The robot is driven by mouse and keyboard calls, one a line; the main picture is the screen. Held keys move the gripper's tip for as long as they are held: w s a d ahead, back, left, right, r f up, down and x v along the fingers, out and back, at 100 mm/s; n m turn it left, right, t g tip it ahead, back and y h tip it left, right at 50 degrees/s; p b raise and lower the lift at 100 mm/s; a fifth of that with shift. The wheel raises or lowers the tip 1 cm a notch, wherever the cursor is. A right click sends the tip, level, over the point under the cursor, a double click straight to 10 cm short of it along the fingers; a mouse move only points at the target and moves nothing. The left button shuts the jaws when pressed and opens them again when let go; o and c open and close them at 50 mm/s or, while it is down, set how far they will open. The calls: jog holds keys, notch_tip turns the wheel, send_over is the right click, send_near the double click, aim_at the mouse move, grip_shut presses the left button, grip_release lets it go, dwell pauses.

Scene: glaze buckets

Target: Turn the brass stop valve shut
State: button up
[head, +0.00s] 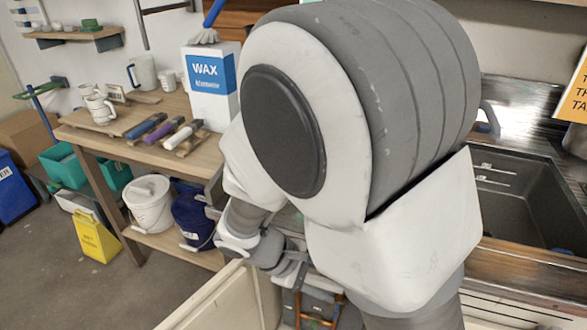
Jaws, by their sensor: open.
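I cannot make out the brass stop valve; my own arm covers the middle of the head view. Orange-brown, copper-like pipework (318,322) shows low in the picture, in the opening below the counter, just under my arm. My wrist reaches down to the front of this opening. The jaws of my gripper are hidden behind my arm, so I cannot see what they touch.
A pale open door or panel (215,302) stands left of the opening. A dark sink (530,205) is at the right. On the left, a wooden table (85,140) has a white bucket (149,205) and a blue bucket (194,218) on its lower shelf.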

jog(key=a+f+n+t+y+b, duration=0.1)
jog(key=a+f+n+t+b, duration=0.3)
jog(key=f+n, duration=0.45)
jog(key=w+a+f+n+t+b, duration=0.1)
jog(key=a+f+n+t+b, duration=0.3)
jog(key=f+t, duration=0.5)
jog(key=a+f+n+t+y+b, duration=0.1)
jog(key=a+f+n+t+b, duration=0.3)
jog(key=f+n, duration=0.6)
jog(key=w+d+f+m+b, duration=0.1)
jog(key=w+d, duration=0.1)
jog(key=w, duration=0.6)
jog(key=w+d+f+m+g+b, duration=0.1)
jog(key=w+d, duration=0.2)
jog(key=w, duration=0.5)
jog(key=shift+w+d, duration=0.15)
jog(key=shift+w, duration=0.1)
grip_shut()
